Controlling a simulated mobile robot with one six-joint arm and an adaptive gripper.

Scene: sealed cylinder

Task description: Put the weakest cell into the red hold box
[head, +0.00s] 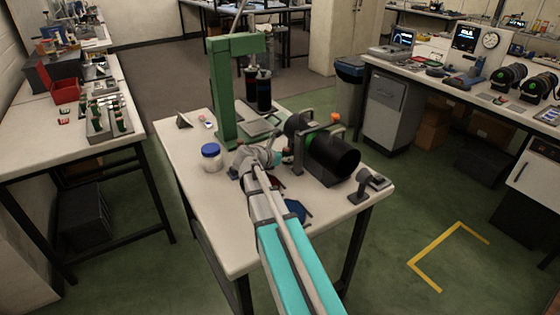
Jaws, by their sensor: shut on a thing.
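A red open box (66,91) stands on the left bench. To its right, several green cell-like cylinders (95,122) stand in a grey rack; nothing here shows which is weakest. My arm reaches over the middle table, and my gripper (284,157) is at the left side of a large black cylinder (333,155) lying on a stand. The fingers are small and partly hidden by my wrist. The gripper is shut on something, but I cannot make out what. A green band shows on the cylinder beside the stand.
A green press (223,90) and a blue-lidded jar (211,158) stand on the middle table (178,150). A small grey stand (359,190) is at its right corner. The right bench (430,80) carries instruments and black reels (508,77). Open floor separates the benches.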

